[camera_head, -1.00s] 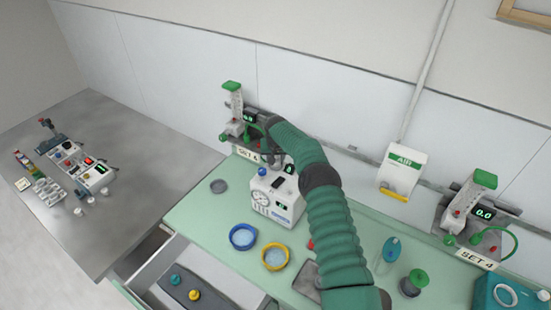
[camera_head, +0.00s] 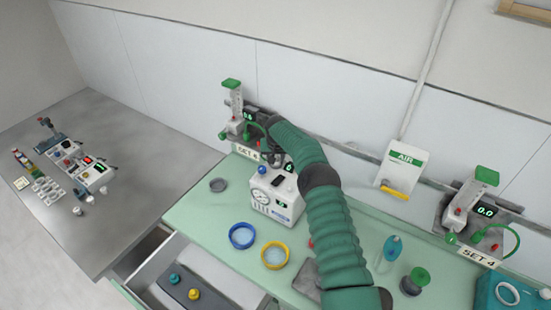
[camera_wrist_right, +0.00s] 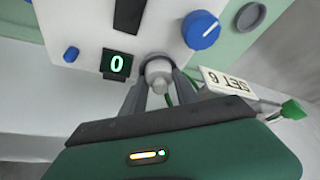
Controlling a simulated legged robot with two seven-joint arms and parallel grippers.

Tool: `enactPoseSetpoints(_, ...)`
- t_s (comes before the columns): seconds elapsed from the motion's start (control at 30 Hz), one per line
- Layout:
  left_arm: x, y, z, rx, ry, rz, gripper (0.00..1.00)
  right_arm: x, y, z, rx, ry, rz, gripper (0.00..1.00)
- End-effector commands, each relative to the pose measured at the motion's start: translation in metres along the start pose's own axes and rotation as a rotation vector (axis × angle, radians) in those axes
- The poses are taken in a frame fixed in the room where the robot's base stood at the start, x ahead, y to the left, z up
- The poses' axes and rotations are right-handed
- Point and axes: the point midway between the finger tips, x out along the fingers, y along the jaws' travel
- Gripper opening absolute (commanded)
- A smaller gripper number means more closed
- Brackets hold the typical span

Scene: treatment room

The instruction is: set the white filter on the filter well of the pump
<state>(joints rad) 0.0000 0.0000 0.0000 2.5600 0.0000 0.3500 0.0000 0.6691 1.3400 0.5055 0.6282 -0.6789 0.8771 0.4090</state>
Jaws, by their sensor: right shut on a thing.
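The pump (camera_head: 285,208) is a white box with a gauge, a blue knob (camera_head: 263,170) and small displays, standing at the back of the green counter. In the right wrist view, the pump (camera_wrist_right: 90,20) fills the top, with its blue knob (camera_wrist_right: 201,30) and a display reading 0. My right gripper (camera_head: 273,158) is at the pump's rear top edge. In the wrist view, my right gripper (camera_wrist_right: 161,88) is shut on the white filter (camera_wrist_right: 158,72), a short pale cylinder against the pump. I cannot tell whether it sits in the well, which is hidden. My left gripper is out of view.
A blue-rimmed dish (camera_head: 242,236) and a yellow-rimmed dish (camera_head: 274,256) stand in front of the pump. An open drawer (camera_head: 195,280) is at the front left.

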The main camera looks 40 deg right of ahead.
Motion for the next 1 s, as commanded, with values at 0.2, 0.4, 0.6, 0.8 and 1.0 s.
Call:
enactPoseSetpoints(0.2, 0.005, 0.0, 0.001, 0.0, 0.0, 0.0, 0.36, 0.007, 0.0, 0.007, -0.002, -0.015, 0.002, 0.0)
enactPoseSetpoints(0.4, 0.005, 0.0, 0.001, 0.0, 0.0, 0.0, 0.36, 0.008, 0.0, 0.009, -0.002, -0.019, 0.002, 0.0)
enactPoseSetpoints(0.6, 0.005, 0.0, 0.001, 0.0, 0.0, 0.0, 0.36, 0.009, -0.001, 0.01, -0.003, -0.022, 0.003, 0.57)
enactPoseSetpoints(0.8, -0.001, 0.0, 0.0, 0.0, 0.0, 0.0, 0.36, -0.004, 0.001, 0.004, -0.002, -0.021, 0.004, 0.61)
enactPoseSetpoints(1.0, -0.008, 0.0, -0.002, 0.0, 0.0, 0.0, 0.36, -0.023, 0.001, -0.006, -0.001, -0.012, 0.002, 0.61)
